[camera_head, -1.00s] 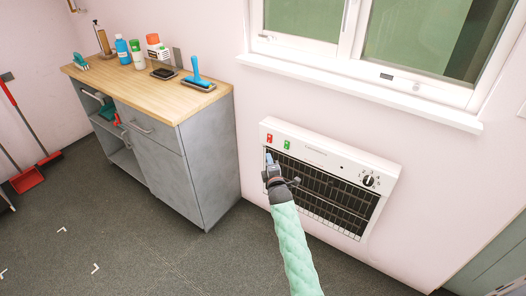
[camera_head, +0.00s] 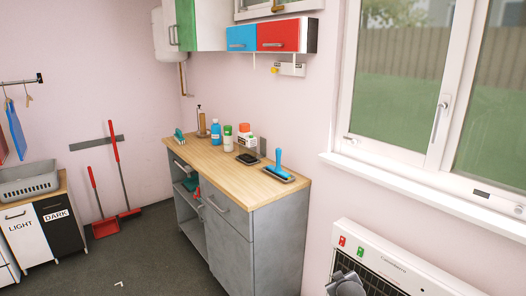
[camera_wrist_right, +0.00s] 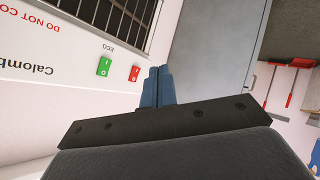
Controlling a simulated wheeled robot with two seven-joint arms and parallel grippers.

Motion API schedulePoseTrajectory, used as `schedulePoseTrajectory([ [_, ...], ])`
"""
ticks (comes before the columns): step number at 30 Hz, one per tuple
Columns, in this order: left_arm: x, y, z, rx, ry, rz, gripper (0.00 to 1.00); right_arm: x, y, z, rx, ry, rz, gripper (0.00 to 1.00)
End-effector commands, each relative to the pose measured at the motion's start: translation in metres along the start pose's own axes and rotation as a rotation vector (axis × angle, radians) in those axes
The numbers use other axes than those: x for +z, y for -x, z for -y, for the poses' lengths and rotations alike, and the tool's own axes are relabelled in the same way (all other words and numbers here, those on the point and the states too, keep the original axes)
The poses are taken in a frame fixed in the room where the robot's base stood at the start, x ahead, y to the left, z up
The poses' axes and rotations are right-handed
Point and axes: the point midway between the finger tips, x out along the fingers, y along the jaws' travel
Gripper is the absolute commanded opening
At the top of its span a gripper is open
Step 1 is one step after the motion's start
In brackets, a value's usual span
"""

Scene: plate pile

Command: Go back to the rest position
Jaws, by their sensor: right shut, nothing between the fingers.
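My right gripper (camera_head: 347,285) is at the bottom edge of the head view, in front of the white wall heater (camera_head: 400,268). In the right wrist view its two blue-grey fingers (camera_wrist_right: 158,75) are together with nothing between them. The heater's red switch (camera_wrist_right: 135,73) and green switch (camera_wrist_right: 104,66) show to the left of the fingers there, apart from them. My left gripper is not in view.
A grey cabinet (camera_head: 259,240) with a wooden top (camera_head: 208,159) stands left of the heater, with bottles and a blue-handled brush (camera_head: 278,167) on it. A red dustpan (camera_head: 105,228) and a laundry basket (camera_head: 28,181) are further left. Open floor (camera_head: 150,255) lies between.

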Motion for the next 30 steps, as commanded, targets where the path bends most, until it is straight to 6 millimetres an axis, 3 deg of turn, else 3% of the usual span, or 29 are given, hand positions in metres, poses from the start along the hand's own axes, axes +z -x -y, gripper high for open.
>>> schedulePoseTrajectory([
  [3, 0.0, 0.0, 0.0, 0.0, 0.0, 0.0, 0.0, -0.003, 0.04, 0.01, -0.072, -0.153, 0.086, 0.0],
  [6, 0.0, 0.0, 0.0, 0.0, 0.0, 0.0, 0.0, 0.008, 0.081, 0.027, -0.134, -0.267, 0.179, 0.0],
  [12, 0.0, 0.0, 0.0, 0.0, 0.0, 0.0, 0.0, 0.053, 0.183, 0.075, -0.245, -0.396, 0.385, 0.0],
  [18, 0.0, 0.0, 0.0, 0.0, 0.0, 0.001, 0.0, 0.096, 0.267, 0.113, -0.329, -0.368, 0.492, 0.0],
  [26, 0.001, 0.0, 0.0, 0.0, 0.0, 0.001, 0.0, 0.148, 0.342, 0.152, -0.402, -0.321, 0.548, 0.0],
  [30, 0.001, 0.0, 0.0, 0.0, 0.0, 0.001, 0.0, 0.188, 0.369, 0.176, -0.437, -0.298, 0.621, 0.0],
])
